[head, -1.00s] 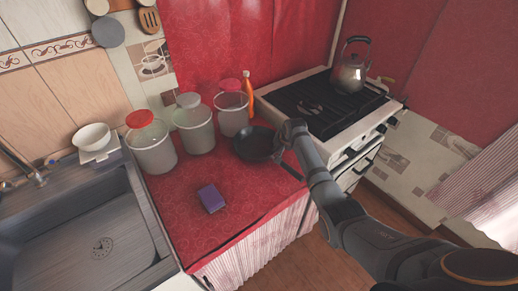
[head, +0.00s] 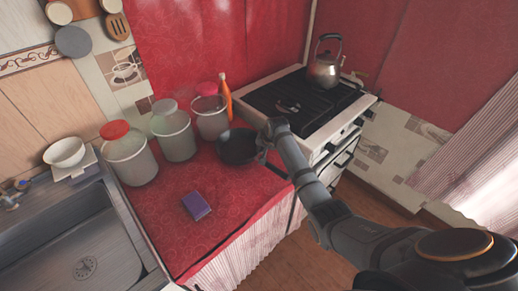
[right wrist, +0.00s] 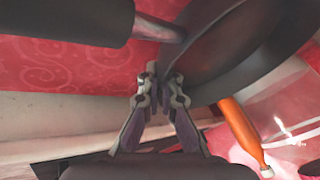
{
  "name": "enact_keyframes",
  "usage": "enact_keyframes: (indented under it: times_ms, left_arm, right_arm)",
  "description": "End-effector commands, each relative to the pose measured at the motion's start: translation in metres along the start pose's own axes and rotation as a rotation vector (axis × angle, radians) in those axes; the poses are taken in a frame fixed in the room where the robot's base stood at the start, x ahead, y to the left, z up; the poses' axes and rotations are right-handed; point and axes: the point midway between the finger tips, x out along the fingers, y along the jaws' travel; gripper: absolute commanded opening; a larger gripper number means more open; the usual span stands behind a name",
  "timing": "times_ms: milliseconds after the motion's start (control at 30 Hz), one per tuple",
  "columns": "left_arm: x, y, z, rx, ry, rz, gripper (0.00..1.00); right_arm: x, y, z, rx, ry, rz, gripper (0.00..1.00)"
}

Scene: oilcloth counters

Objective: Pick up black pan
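The black pan (head: 237,147) is on the red oilcloth counter, near the stove, its handle pointing to the lower right. My right gripper (head: 268,148) is at the pan's right edge, beside the handle. In the right wrist view, the fingers (right wrist: 163,82) come close together at the rim of the pan (right wrist: 215,50) and look closed on it. The dark handle (right wrist: 70,20) with its metal neck shows at the upper left there. The fingertips partly cover the rim. My left gripper is not in view.
Jars, one a white-lidded jar (head: 171,130), and an orange bottle (head: 225,95) stand behind the pan. A purple sponge (head: 196,206) lies in front. The stove (head: 300,100) with a kettle (head: 325,65) is at the right, a sink (head: 75,250) at the left.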

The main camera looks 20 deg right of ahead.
Motion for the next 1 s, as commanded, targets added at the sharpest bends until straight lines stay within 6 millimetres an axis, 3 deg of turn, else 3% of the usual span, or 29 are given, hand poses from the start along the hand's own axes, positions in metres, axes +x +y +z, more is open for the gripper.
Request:
enact_keyframes:
  times_ms: [600,1000]
  left_arm:
    - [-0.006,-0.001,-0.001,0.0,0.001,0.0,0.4]
    - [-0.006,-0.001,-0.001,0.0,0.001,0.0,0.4]
  right_arm:
    - [-0.072,0.029,0.033,-0.001,0.006,-0.005,0.0]
    - [-0.105,0.044,0.049,0.001,0.006,-0.005,0.0]
